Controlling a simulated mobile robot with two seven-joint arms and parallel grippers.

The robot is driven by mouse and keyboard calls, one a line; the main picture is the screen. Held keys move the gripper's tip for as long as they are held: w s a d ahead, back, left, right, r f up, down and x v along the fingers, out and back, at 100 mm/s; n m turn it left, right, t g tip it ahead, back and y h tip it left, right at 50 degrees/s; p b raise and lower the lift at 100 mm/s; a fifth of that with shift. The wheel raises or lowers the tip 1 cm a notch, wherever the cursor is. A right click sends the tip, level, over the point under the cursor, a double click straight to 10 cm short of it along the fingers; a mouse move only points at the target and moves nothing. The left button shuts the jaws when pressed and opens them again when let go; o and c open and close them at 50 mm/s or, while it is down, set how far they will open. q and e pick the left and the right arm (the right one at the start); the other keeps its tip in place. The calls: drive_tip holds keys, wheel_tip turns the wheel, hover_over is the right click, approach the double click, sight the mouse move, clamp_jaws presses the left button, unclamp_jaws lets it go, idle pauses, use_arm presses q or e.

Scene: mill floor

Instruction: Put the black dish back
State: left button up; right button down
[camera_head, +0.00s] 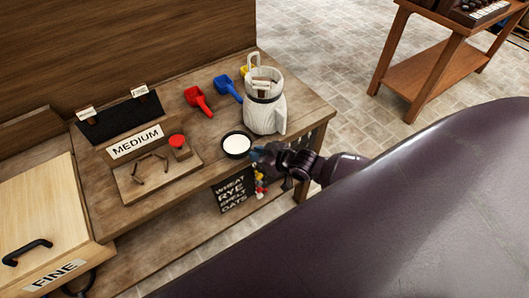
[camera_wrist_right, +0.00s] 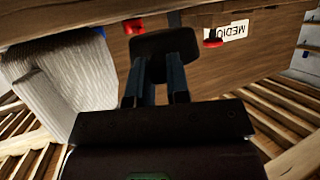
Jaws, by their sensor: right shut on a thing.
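The black dish (camera_head: 237,152) is small and round, with white contents, near the front edge of the wooden bench, left of the white jug-like mill (camera_head: 264,108). My right gripper (camera_head: 258,155) reaches in from the right and is at the dish's right side. In the right wrist view its two fingers (camera_wrist_right: 166,82) are closed on the dark dish (camera_wrist_right: 163,41), which shows edge-on. I cannot tell whether the dish touches the bench top. My left gripper is not in view.
A red scoop (camera_head: 198,99) and a blue scoop (camera_head: 227,87) lie behind the dish. A board labelled MEDIUM (camera_head: 135,142) with a red knob (camera_head: 177,141) is to the left. A grain-list sign (camera_head: 236,193) hangs below the bench's front edge.

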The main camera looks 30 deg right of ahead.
sight(240, 148)
drive_tip(key=shift+w+a+f+b, duration=0.1)
drive_tip(key=shift+w+a+b, duration=0.3)
drive_tip(key=shift+w, duration=0.35)
drive_tip(key=shift+w+a+f+b, duration=0.15)
drive_tip(key=shift+w+a+b, duration=0.25)
drive_tip(key=shift+w, duration=0.3)
drive_tip(key=shift+w+a+f+b, duration=0.1)
drive_tip(key=shift+w+a+b, duration=0.15)
drive_tip(key=shift+w+b, duration=0.35)
drive_tip(key=shift+w+a+f+b, duration=0.1)
drive_tip(key=shift+w+a+b, duration=0.1)
drive_tip(key=shift+w, duration=0.3)
drive_tip(key=shift+w+a+b, duration=0.2)
drive_tip(key=shift+w, duration=0.3)
drive_tip(key=shift+f+b, duration=0.35)
drive_tip(key=shift+f, duration=0.35)
drive_tip(key=c, duration=1)
unclamp_jaws()
